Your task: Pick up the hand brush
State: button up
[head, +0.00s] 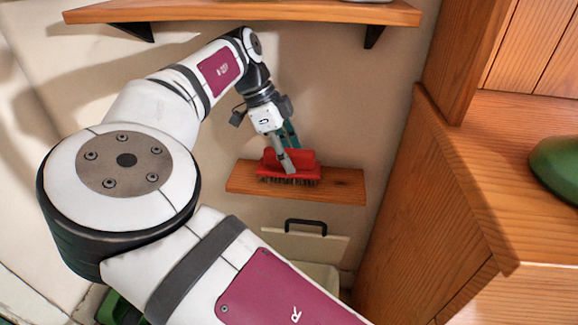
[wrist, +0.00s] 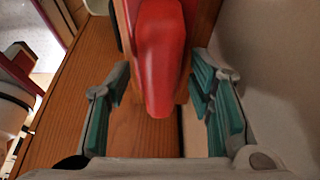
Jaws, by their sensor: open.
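The hand brush (head: 306,160) is red with dark bristles and lies on a small wooden wall shelf (head: 345,186). My gripper (head: 290,160) is at the brush, pointing down toward it. In the wrist view the red brush (wrist: 160,60) reaches down into the space between the two teal-padded fingers of my gripper (wrist: 160,102). The fingers are open, one on each side, with a visible gap to the red part on both sides. The brush's far end is cut off at the top of the wrist view.
A higher wooden shelf (head: 250,11) spans the wall above my arm. A wooden cabinet (head: 400,215) stands close on the right, with a green object (head: 556,168) on its top. Below the small shelf is a dark handle (head: 306,226) on a pale bin or panel.

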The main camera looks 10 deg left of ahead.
grip_shut()
jog(key=shift+r, duration=0.2)
dwell(0.6)
jog(key=shift+r, duration=0.35)
jog(key=shift+r, duration=0.3)
jog(key=shift+r, duration=0.1)
